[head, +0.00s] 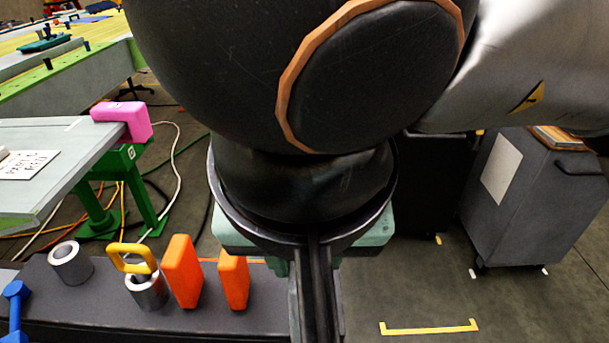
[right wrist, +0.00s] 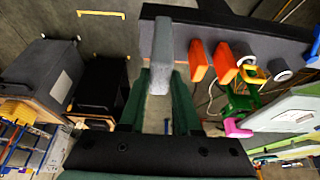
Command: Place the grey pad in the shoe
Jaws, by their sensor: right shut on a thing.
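The grey pad (right wrist: 162,52) is a light grey bar in the right wrist view. My right gripper (right wrist: 160,88) is shut on it, with a dark green finger on each side, and its far end sticks out past the fingertips over the dark bench. In the head view my dark arm hides the pad and the fingers. A pink block (head: 123,121) sits at the edge of the grey wing panel above a green stand (head: 122,185); it also shows in the right wrist view (right wrist: 236,128). I cannot tell whether this block is the shoe. My left gripper is not in view.
A dark bench (head: 215,318) holds orange blocks (head: 183,272), metal cylinders (head: 70,262), a yellow handle (head: 133,258) and a blue item (head: 16,305). The wing panel (head: 60,135) juts in from the left. Cables lie on the floor. A grey cabinet (head: 535,205) stands at right.

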